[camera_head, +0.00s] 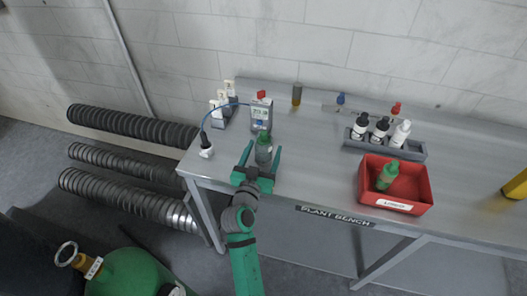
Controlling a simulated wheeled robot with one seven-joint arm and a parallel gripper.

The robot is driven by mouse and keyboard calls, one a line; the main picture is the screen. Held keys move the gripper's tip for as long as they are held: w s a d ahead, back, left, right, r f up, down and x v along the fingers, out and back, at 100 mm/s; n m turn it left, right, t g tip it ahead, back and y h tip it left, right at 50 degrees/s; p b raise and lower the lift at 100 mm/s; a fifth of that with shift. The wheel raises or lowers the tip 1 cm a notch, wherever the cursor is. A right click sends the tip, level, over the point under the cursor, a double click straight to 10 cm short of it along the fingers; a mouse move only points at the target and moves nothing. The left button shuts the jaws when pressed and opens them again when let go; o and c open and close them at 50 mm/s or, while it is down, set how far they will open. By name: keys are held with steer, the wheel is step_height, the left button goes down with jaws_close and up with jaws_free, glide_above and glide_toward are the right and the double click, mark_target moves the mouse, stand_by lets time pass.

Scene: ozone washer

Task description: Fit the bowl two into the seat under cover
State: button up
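My gripper (262,151) is at the left front of the grey bench. Its two green fingers are spread, with gaps on both sides of a small grey object with a green top (264,150). That object stands upright between or just beyond the fingers; I cannot tell if it is the bowl two. A green bottle-like piece (387,176) leans inside the red bin (424,201), whose label is too small to read surely. I cannot tell which thing is the seat under cover.
Behind my gripper stands a grey meter (261,114) with a blue cable to a white-capped probe (206,146). A grey rack (417,152) holds three bottles at right. Small vials stand along the wall. A yellow object (517,186) is far right. The bench middle (315,150) is clear.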

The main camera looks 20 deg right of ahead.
steer(key=c, duration=1.3)
steer(key=shift+c, duration=0.4)
steer(key=shift+r, duration=0.15)
